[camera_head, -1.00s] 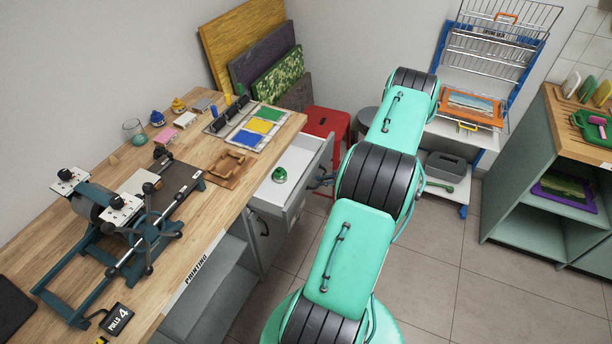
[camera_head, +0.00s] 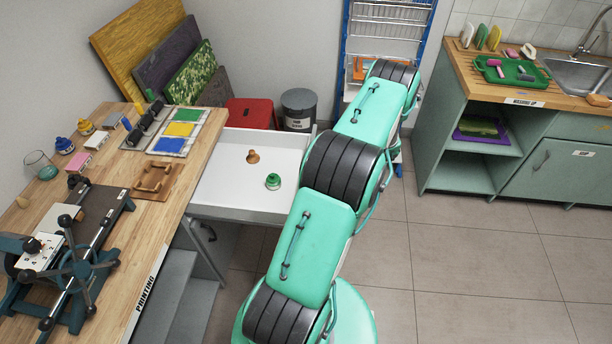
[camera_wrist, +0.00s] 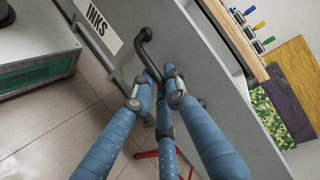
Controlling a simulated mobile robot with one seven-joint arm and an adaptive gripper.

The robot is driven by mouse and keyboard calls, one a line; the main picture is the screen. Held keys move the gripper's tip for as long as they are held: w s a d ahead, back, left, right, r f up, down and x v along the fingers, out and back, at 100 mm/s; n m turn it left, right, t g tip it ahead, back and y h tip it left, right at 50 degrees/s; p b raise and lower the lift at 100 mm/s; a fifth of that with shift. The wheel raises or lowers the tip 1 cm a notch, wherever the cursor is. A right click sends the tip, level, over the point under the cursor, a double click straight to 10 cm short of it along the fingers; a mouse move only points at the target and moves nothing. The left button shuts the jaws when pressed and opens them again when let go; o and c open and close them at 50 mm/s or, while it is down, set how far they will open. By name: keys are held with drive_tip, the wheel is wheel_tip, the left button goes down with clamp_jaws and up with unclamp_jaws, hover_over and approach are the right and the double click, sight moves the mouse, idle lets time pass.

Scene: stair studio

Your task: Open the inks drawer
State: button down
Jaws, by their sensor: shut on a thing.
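The inks drawer (camera_head: 225,185) is pulled well out from under the workbench in the head view, its white inside showing. A green ink jar (camera_head: 273,181) and a small brown object (camera_head: 253,157) are in it. In the wrist view, the grey drawer front (camera_wrist: 170,25) carries an INKS label (camera_wrist: 98,29) and a dark bar handle (camera_wrist: 149,55). My gripper (camera_wrist: 157,98), with blue fingers, is shut on the handle. In the head view my arm hides the gripper, the handle and the drawer's right end.
The wooden workbench (camera_head: 100,235) stands at the left with a press, ink pads and a wooden frame on it. A red stool (camera_head: 250,113) and a grey bin (camera_head: 299,108) stand behind the drawer. Tiled floor (camera_head: 370,250) is clear at the right, before the green sink cabinet (camera_head: 565,165).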

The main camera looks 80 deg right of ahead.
drive_tip(key=shift+s, duration=0.95)
drive_tip(key=c, duration=1.7)
unclamp_jaws()
drive_tip(key=v, duration=1.2)
drive_tip(key=shift+w+r, duration=0.1)
